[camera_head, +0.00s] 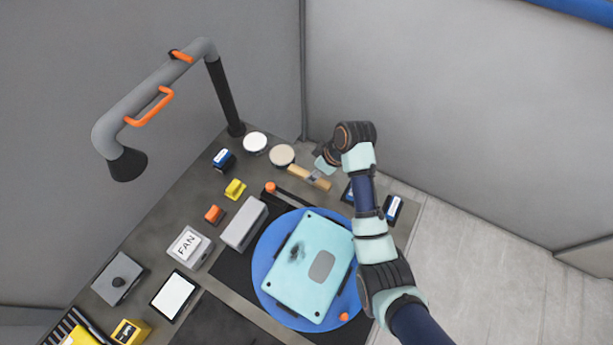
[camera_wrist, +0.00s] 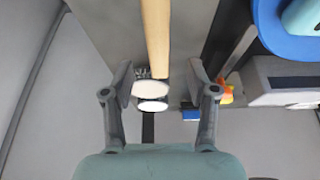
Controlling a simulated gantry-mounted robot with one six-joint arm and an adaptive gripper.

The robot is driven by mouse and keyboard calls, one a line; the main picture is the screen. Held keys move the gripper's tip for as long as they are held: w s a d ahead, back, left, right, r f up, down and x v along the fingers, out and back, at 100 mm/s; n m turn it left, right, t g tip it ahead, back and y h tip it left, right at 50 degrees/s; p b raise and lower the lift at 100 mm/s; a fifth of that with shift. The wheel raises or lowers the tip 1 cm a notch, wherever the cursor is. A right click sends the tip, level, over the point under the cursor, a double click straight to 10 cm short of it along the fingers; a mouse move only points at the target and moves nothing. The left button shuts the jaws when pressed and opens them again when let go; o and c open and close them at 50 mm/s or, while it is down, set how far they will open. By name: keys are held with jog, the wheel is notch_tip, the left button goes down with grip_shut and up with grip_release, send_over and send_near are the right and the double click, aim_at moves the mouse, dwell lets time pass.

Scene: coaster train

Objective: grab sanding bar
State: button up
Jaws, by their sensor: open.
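The sanding bar looks like a long tan wooden bar (camera_head: 297,170) at the back right of the workbench. In the wrist view the bar (camera_wrist: 156,35) runs from the top edge down to between the fingertips. My gripper (camera_head: 317,173) is over the bar and hides part of it. In the wrist view my gripper (camera_wrist: 163,82) is open, with one finger on each side of the bar's near end. Gaps show on both sides. I cannot tell its height above the bar.
Two round pads, one white (camera_head: 254,141) and one beige (camera_head: 282,154), lie left of the bar. A blue turntable (camera_head: 262,270) carries a light teal panel (camera_head: 300,285). A grey box (camera_head: 243,222) stands beside it. A grey lamp-like arm (camera_head: 150,92) rises at the back left.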

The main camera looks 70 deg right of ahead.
aim_at(293, 170)
jog(key=b+x, duration=0.1)
jog(key=x, duration=0.4)
jog(key=shift+d+f, duration=0.1)
jog(key=shift+f, duration=0.05)
jog(key=shift+c, duration=0.3)
grip_shut()
